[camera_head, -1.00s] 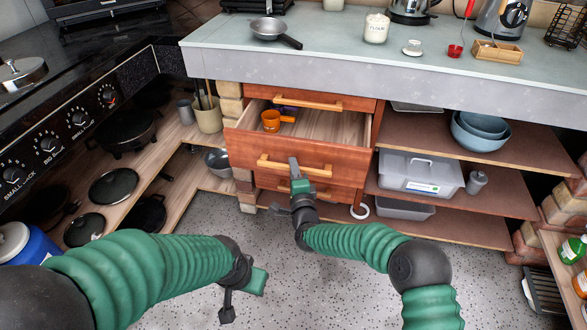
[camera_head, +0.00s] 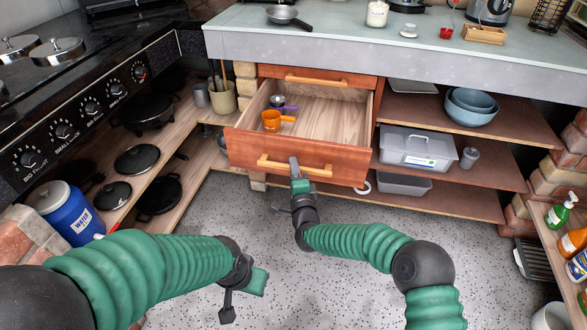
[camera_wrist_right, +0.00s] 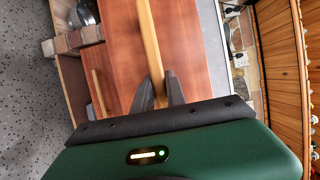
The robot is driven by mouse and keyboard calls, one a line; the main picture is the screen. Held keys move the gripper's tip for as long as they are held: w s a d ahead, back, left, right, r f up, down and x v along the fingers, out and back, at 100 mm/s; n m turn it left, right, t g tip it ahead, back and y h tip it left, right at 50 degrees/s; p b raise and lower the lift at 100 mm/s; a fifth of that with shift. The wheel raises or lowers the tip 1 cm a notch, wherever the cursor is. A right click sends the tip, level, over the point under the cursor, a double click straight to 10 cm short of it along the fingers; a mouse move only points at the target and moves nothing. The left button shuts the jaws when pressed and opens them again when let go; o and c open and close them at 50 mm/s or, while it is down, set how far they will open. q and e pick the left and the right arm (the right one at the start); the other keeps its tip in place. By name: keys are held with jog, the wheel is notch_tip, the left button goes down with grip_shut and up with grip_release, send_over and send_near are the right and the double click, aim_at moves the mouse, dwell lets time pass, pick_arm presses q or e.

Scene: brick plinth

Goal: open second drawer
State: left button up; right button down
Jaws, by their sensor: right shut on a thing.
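The second drawer (camera_head: 238,147) stands pulled far out below a closed top drawer (camera_head: 352,83). An orange measuring cup (camera_head: 271,121) and a purple scoop (camera_head: 284,107) lie inside it at the left. The right wrist view shows the fingers (camera_wrist_right: 159,92) on either side of the handle (camera_wrist_right: 149,40). My left gripper (camera_head: 240,285) hangs empty over the floor at the lower left; its jaw gap does not show clearly.
Open shelves (camera_head: 440,187) with bowls (camera_head: 472,106) and plastic boxes (camera_head: 418,147) are to the right. The stove (camera_head: 70,110) and pan shelves are at the left. The speckled floor (camera_head: 350,260) in front of the drawer is clear.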

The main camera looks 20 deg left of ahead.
jog(key=shift+f, duration=0.35)
jog(key=c, duration=1.4)
grip_release()
jog(key=shift+w, duration=0.1)
jog(key=shift+o, duration=0.2)
jog(key=shift+r, duration=0.15)
jog(key=p+v, duration=0.5)
jog(key=v, duration=1.2)
jog(key=shift+p, duration=0.4)
jog(key=shift+w, duration=0.1)
